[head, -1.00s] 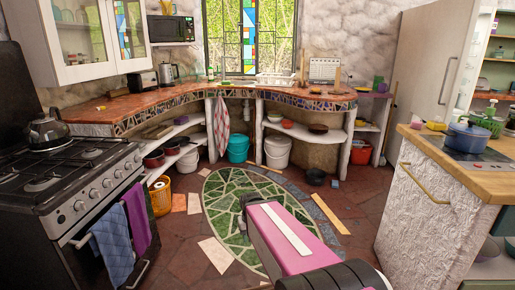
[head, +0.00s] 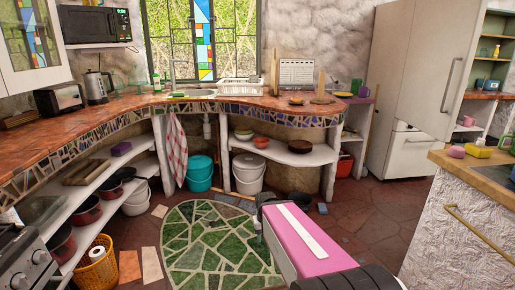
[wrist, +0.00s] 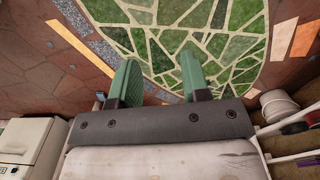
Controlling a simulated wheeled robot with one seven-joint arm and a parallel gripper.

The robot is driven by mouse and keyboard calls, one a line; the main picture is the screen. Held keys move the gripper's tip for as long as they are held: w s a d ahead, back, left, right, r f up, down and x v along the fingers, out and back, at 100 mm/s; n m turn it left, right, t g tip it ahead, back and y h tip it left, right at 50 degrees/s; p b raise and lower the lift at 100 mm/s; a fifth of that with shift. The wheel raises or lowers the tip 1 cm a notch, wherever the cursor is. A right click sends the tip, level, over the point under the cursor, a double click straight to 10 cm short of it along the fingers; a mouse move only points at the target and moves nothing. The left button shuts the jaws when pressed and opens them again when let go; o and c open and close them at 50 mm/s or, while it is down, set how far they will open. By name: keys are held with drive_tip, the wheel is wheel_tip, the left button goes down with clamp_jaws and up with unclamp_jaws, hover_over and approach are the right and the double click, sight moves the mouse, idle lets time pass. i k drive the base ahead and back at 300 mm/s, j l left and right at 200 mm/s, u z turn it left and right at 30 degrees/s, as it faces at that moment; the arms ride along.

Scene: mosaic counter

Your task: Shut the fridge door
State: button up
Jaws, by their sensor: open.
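The cream fridge (head: 385,90) stands at the back right in the head view. Its upper door (head: 425,65) has a long vertical handle (head: 448,85) near the right edge. This door reaches out past the lower door (head: 408,150) on the right and looks ajar; how far is hard to tell. My gripper (wrist: 158,75) shows in the wrist view with two green fingers apart and nothing between them, over the green mosaic floor. In the head view my arm points forward low over the floor, well to the left of the fridge and apart from it.
A white textured counter (head: 465,215) with a wooden top stands at the right, in front of the fridge. The curved tiled counter (head: 130,110) runs along the left and back. Open floor (head: 370,225) lies between my arm and the fridge. A paper-roll basket (head: 97,270) stands at left.

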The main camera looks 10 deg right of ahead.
sight(444, 38)
drive_tip(key=i+z, duration=0.3)
drive_tip(key=i, duration=0.2)
drive_tip(key=i+j+z, duration=0.1)
drive_tip(key=i+z, duration=0.2)
drive_tip(key=i, duration=0.15)
drive_tip(key=i+j+z, duration=0.3)
drive_tip(key=i, duration=0.15)
drive_tip(key=i+z, duration=0.7)
drive_tip(key=z, duration=0.15)
drive_tip(key=i+j+z, duration=0.15)
drive_tip(key=i+z, duration=0.25)
drive_tip(key=k, duration=0.1)
